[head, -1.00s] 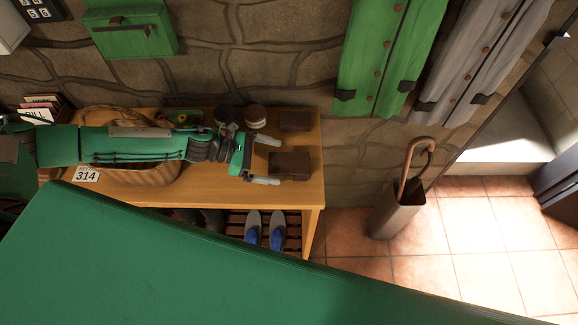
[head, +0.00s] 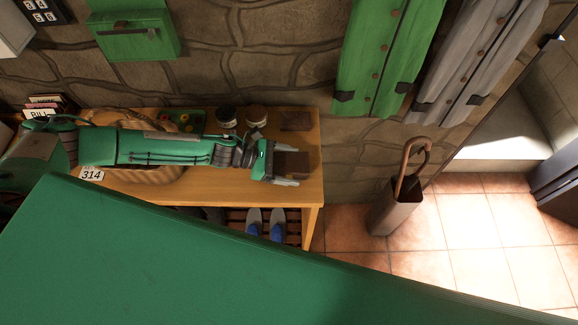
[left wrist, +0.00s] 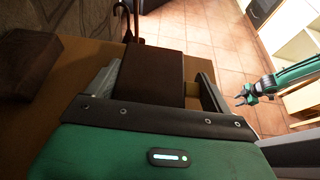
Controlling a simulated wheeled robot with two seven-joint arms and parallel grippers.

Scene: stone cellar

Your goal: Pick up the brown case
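The brown case (head: 298,163) lies flat near the right end of the wooden table. My left gripper (head: 301,167) is open, with one finger on each side of the case.
A second dark brown item (head: 296,120) lies behind the case, by the wall. Two jars (head: 256,116), a small tray (head: 196,120) and a wicker basket (head: 150,176) share the wooden table (head: 240,193). An umbrella stand (head: 395,208) stands to the right on the tiles.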

